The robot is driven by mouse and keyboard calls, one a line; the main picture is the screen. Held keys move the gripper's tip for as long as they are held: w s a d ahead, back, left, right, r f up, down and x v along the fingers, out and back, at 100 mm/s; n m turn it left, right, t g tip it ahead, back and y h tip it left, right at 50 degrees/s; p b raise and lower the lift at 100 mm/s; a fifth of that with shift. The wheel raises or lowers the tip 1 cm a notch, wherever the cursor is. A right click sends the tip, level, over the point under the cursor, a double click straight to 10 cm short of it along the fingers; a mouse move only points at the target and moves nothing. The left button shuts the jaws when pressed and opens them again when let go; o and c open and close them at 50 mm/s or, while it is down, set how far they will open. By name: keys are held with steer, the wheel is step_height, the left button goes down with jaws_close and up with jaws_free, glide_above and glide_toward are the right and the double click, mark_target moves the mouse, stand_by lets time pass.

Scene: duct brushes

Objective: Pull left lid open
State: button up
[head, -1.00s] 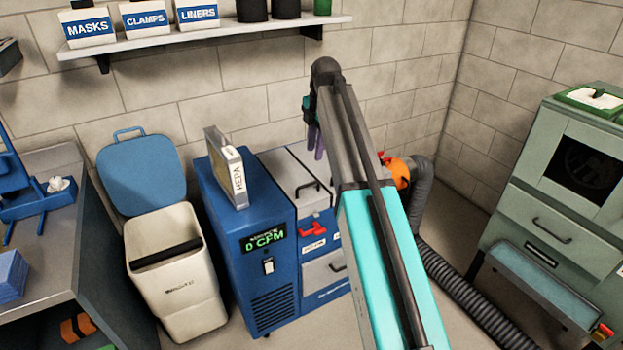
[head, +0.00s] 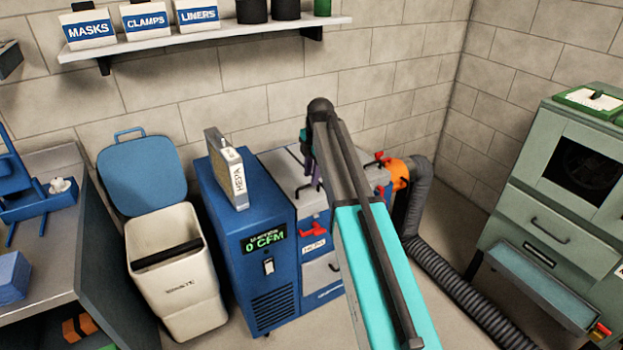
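The machine (head: 270,262) is a blue cabinet with a "0 CFM" display. Its left lid (head: 279,172) is light grey, lies shut on top, and has a dark bar handle at its front right. My gripper (head: 315,182) is over this handle, with its purple fingers pointing down. The fingers and the handle overlap in the view, so I cannot tell whether they touch or whether the fingers are open or shut. A red latch (head: 313,230) is on the front below the lid. My arm hides most of the top to the right.
A HEPA filter (head: 228,175) stands on the cabinet's blue top, left of the lid. An open waste bin (head: 178,270) is further left. An orange collar (head: 397,174) and grey hose (head: 440,265) are at right. A shelf (head: 225,32) hangs above.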

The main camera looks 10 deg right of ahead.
steer(key=shift+w+a+f, duration=0.1)
steer(key=shift+w+f, duration=0.05)
steer(key=shift+f, duration=0.55)
steer(key=shift+w+f, duration=0.1)
steer(key=shift+f, duration=0.55)
steer(key=shift+c, duration=0.3)
jaws_close()
